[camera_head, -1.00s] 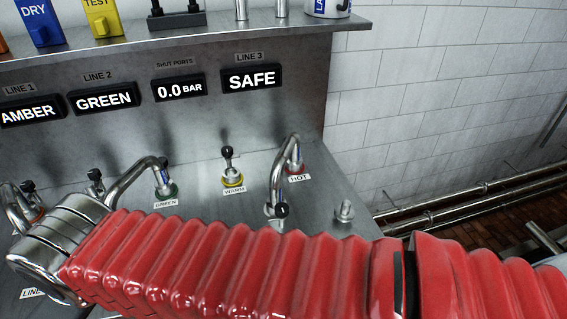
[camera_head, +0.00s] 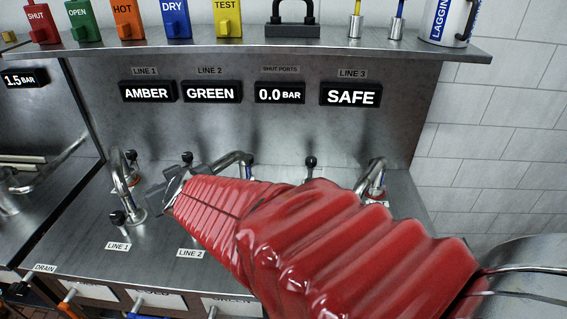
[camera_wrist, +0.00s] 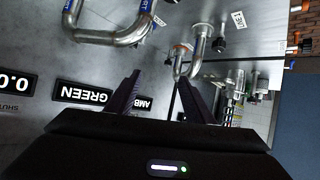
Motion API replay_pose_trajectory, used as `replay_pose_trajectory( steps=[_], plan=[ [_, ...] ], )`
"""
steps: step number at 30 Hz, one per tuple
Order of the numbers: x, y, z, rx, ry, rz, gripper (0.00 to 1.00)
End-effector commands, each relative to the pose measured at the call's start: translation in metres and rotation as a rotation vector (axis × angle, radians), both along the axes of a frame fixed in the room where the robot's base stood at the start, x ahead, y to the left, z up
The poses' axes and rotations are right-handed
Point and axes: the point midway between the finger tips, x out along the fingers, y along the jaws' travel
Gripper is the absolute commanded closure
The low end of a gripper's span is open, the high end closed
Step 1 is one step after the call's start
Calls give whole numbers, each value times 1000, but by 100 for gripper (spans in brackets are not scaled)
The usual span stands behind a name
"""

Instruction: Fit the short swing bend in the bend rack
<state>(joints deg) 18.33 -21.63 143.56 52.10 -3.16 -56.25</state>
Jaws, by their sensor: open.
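Three chrome swing bends stand on the steel bench: the Line 1 bend (camera_head: 122,180), the Line 2 bend (camera_head: 236,160) and the Line 3 bend (camera_head: 374,178). I cannot tell which is the short one. In the wrist view the Line 1 bend (camera_wrist: 197,48) has an orange collar and stands beyond my gripper's fingertips, apart from them. The larger Line 2 bend (camera_wrist: 118,36) is at upper left. My gripper (camera_wrist: 158,84) is open and empty, its two dark fingers spread. In the head view my red arm hides part of the bench. I cannot make out the bend rack.
A shelf (camera_head: 270,48) above carries coloured tags, a black lock and a lagging can (camera_head: 449,22). Displays below read AMBER, GREEN, 0.0 BAR and SAFE. Another steel bench with pipes (camera_head: 20,165) stands at left. Small black-knobbed valves stick up among the bends.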

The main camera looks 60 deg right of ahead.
Motion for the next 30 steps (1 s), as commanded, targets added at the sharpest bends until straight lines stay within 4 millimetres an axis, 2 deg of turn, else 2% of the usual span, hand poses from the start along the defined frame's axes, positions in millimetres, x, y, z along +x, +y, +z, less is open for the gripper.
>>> replay_pose_trajectory(
  steps=[1, 4, 8, 11, 15, 19, 21, 24, 27, 30],
  plan=[
    [4, -20, 0, -29, -30, -40, 52],
    [-4, -68, -5, -107, -35, -169, 52],
    [-30, -130, -14, -216, -4, -349, 52],
    [-61, -173, -24, -303, 54, -493, 52],
    [-119, -224, -38, -422, 183, -696, 52],
    [-183, -255, -50, -521, 356, -878, 52],
    [-217, -264, -55, -565, 459, -965, 52],
    [-256, -269, -59, -607, 589, -1057, 52],
    [-280, -269, -60, -631, 677, -1111, 52],
    [-290, -269, -60, -641, 714, -1132, 52]
  ],
)
